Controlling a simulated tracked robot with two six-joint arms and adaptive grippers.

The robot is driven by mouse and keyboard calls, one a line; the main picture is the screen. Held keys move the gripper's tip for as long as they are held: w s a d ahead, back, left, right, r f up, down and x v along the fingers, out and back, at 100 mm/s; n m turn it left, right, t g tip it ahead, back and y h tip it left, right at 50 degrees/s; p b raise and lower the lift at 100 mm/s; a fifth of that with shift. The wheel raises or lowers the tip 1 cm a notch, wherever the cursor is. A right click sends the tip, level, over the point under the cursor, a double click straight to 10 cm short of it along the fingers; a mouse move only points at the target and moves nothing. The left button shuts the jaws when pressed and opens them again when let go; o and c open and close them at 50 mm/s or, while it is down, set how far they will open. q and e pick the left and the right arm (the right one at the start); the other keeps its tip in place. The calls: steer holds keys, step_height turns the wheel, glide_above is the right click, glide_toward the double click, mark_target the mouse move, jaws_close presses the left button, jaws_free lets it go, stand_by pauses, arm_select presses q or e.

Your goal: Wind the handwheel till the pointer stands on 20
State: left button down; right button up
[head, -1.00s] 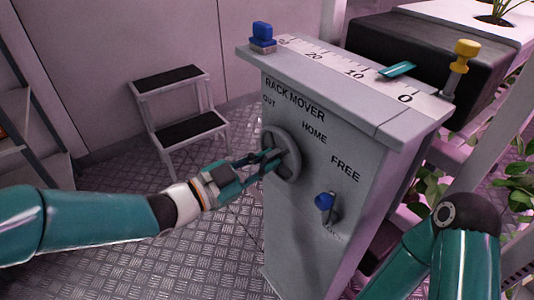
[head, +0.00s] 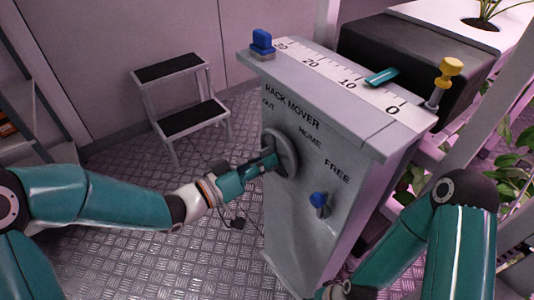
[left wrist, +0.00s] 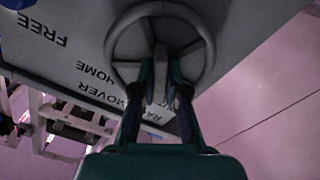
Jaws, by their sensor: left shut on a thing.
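The grey handwheel (head: 280,152) sits on the front of the grey rack mover box, and it fills the top of the left wrist view (left wrist: 205,72). My left gripper (head: 272,162) is shut on the handwheel, its two fingers (left wrist: 160,85) on either side of a bar near the wheel's middle. The teal pointer (head: 382,77) lies over the white scale (head: 330,72) on the box top. Its tip stands between 0 and 10, closer to 10. The 20 mark is farther left. My right arm shows at the right, but its gripper is out of view.
A blue knob (head: 319,199) on the box front sits under FREE. A blue block (head: 262,40) stands at the scale's far end and a yellow knob (head: 450,68) at its near end. A step stool (head: 180,100) stands on the open metal floor at left.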

arm_select(q)
steer(key=n+p, duration=0.1)
steer(key=n, duration=0.1)
steer(key=n+p, duration=0.2)
steer(key=shift+w+a+n, duration=0.1)
steer(key=shift+a+n, duration=0.1)
steer(key=shift+n, duration=0.1)
steer(key=shift+f+n+p, duration=0.1)
steer(key=shift+n+p, duration=0.75)
steer(key=shift+n, duration=0.65)
steer(key=c, duration=1.2)
jaws_free()
steer(key=v, duration=1.2)
